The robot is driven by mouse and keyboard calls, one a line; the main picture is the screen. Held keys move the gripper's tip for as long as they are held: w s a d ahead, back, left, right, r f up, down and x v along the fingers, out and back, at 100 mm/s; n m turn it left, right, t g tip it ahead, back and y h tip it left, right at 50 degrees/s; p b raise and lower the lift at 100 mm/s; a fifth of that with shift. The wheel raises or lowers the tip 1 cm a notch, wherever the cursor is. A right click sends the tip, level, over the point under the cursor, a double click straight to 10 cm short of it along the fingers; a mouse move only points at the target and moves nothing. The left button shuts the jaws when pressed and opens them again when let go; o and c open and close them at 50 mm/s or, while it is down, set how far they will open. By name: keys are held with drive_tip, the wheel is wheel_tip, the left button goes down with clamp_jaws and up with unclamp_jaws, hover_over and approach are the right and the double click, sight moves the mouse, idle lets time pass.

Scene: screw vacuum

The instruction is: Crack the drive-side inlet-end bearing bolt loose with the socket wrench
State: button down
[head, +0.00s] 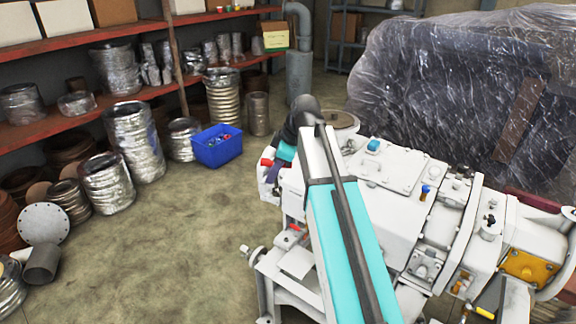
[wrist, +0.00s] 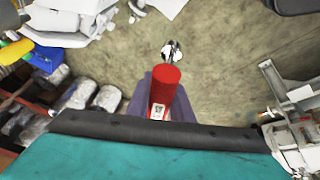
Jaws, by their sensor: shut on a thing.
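My gripper (wrist: 162,92) is shut on a red-handled tool (wrist: 165,88), which I take to be the socket wrench. Its metal head (wrist: 172,51) points away from the jaws, over bare floor in the wrist view. In the head view my arm crosses in front of the white machine (head: 390,165). I cannot pick out the bearing bolt; the arm hides part of that end. The wrench head is not clearly visible in the head view.
A blue bin (head: 217,148) with small parts stands on the floor to the left. Shelves (head: 95,122) with wrapped parts line the left wall. A plastic-wrapped bulk (head: 455,90) stands behind the machine. The floor (head: 170,240) left of the machine is clear.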

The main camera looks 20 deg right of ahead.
drive_tip(key=shift+s+a+m+t+h, duration=0.35)
drive_tip(key=shift+m+h, duration=0.5)
drive_tip(key=shift+m, duration=1.4)
drive_tip(key=shift+s+a+m+t+h, duration=0.1)
drive_tip(key=shift+s+a+m+h, duration=0.6)
drive_tip(key=shift+m, duration=1.6)
drive_tip(key=shift+s+a+m+t+h, duration=0.1)
drive_tip(key=shift+s+m+t+h, duration=0.15)
drive_tip(key=shift+m+h, duration=1.4)
drive_tip(key=shift+s+f+m+y, duration=0.1)
drive_tip(key=shift+m+y, duration=0.5)
